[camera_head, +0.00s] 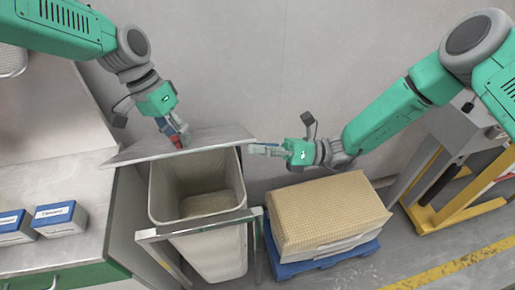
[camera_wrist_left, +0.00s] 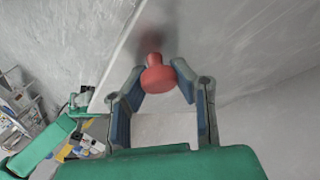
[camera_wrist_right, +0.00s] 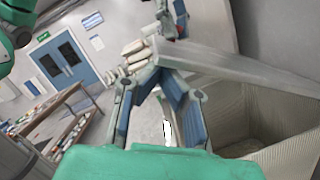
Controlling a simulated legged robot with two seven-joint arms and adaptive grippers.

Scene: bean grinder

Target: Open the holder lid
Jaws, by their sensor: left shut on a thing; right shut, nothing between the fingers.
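The holder lid (camera_head: 222,136) is a flat grey plate at the back of the holder (camera_head: 240,195), a pale bin in a metal frame. The lid is raised, and the holder's opening is uncovered in front of it. My left gripper (camera_head: 180,138) is shut on the lid's red knob (camera_wrist_left: 158,78). My right gripper (camera_head: 257,149) is shut and empty beside the lid's right end. In the right wrist view, the lid (camera_wrist_right: 235,70) passes just beyond its fingers; I cannot tell whether they touch it.
A counter (camera_head: 60,180) with blue-and-white boxes (camera_head: 60,217) stands at the left. A wrapped tan stack (camera_head: 330,210) on a blue pallet (camera_head: 350,257) lies right of the holder. A yellow-and-grey frame (camera_head: 450,190) is further right. The wall is close behind.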

